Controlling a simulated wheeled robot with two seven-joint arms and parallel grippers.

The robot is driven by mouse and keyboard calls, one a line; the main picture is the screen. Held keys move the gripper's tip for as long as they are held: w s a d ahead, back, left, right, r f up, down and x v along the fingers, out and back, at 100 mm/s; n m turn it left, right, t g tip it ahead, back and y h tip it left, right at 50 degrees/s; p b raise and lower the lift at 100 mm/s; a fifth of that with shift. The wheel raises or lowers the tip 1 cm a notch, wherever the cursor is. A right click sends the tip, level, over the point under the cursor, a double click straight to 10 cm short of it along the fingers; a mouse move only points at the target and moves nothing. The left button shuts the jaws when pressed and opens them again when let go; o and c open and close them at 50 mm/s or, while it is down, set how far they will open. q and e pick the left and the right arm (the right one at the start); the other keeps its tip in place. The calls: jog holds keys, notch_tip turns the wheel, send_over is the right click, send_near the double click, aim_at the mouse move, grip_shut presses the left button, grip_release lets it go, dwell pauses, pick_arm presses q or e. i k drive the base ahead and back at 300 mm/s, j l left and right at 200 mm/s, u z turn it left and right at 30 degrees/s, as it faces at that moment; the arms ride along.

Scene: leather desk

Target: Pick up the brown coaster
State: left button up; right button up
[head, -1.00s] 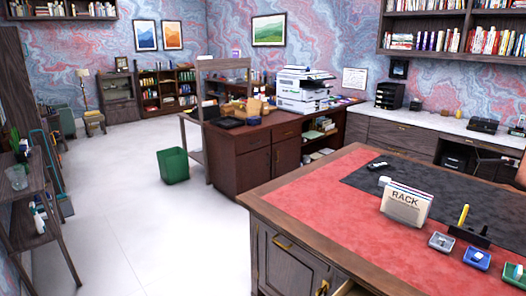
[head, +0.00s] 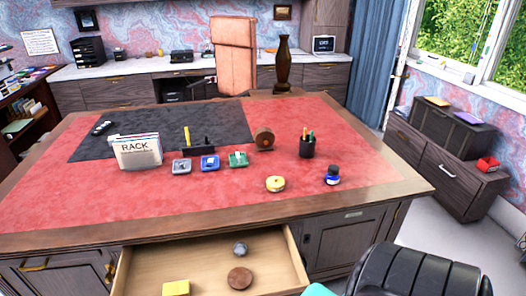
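A round, flat brown disc, the brown coaster (head: 240,278), lies inside the open desk drawer (head: 133,270) at the bottom of the head view. A small grey round object (head: 240,249) lies behind it in the drawer, and a yellow block (head: 176,288) lies to its left. Neither of my grippers is in view.
The red leather desk top (head: 90,200) bears a rack of papers (head: 137,152), a black pen cup (head: 307,147), a brown round roll (head: 264,138), a blue ink bottle (head: 332,176) and a yellow round item (head: 275,184). A black ribbed object (head: 420,272) stands at bottom right.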

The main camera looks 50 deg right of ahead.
aim_at(239, 278)
jog(key=l+z, duration=0.1)
jog(key=z, duration=1.15)
jog(key=i+j+z, duration=0.2)
jog(key=j+z, duration=0.3)
jog(key=j, duration=0.3)
jog(key=j+z, duration=0.45)
jog(key=j, duration=0.35)
jog(key=j+z, duration=0.5)
jog(key=j, duration=0.35)
jog(key=k, duration=0.05)
